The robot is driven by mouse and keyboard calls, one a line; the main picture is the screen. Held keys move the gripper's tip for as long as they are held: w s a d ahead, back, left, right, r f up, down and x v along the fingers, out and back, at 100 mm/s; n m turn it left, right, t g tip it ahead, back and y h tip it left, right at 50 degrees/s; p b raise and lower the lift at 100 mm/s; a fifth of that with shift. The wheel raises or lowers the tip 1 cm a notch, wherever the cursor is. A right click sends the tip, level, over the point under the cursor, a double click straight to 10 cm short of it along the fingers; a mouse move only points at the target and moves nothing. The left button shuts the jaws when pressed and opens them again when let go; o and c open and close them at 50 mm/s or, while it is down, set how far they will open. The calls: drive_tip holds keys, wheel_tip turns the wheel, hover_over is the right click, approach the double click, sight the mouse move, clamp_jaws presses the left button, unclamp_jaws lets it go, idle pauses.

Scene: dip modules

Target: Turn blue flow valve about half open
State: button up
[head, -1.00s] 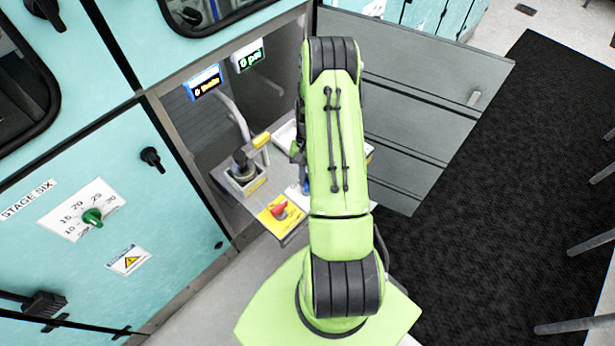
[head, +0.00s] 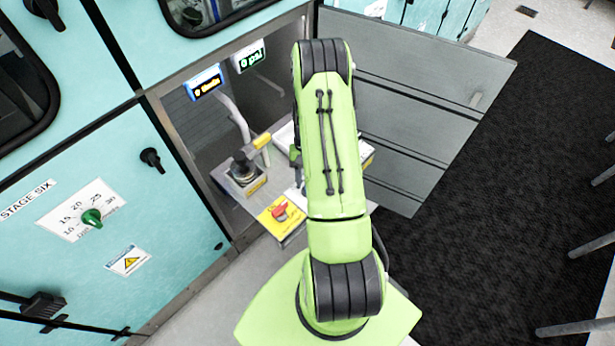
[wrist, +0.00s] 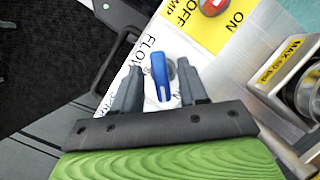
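The blue flow valve handle (wrist: 160,76) shows in the wrist view, on a white panel lettered "FLOW". It lies between the two fingers of my gripper (wrist: 158,85), with a visible gap on each side. The gripper is open, and neither finger clearly touches the handle. In the head view my green arm (head: 328,150) covers the valve and most of the gripper.
A red switch knob (head: 279,211) on a yellow panel (head: 283,222) sits beside the valve. A black-knobbed device (head: 243,168) stands left of it. Two displays, blue-framed (head: 204,83) and green-lettered (head: 250,58), hang behind. A dark mat (head: 500,180) lies at right.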

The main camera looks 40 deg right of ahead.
drive_tip(key=shift+w+r, duration=0.15)
drive_tip(key=p+v, duration=0.2)
drive_tip(key=v, duration=1.3)
drive_tip(key=shift+r, duration=0.3)
